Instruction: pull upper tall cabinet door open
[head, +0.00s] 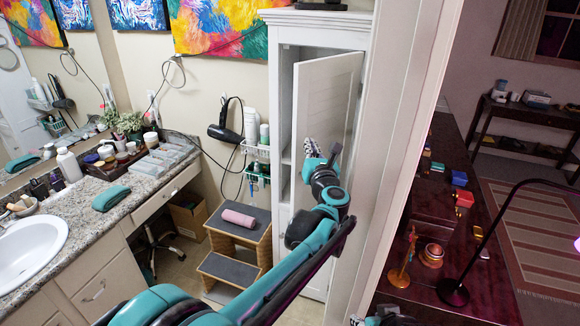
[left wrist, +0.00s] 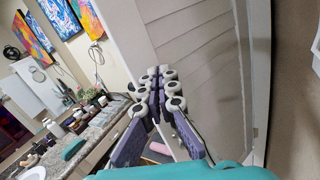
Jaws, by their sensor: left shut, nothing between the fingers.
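The tall white cabinet (head: 285,95) stands at the centre of the head view. Its upper door (head: 325,95) is partly open: its left edge stands out from the frame and a strip of the shelved inside shows. My left gripper (head: 312,148) is shut and empty, its fingertips in front of the door panel. In the left wrist view the closed fingers (left wrist: 160,85) lie before a pale grooved panel (left wrist: 195,50); I cannot tell whether they touch it. What seems to be my right gripper (head: 388,318) barely shows at the bottom edge of the head view.
A wooden step stool (head: 240,240) with a pink roll (head: 239,218) stands left of the cabinet. A granite counter (head: 140,200) with a sink (head: 30,243) is further left. A white wall edge (head: 395,150) and a dark red table (head: 450,215) are at right.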

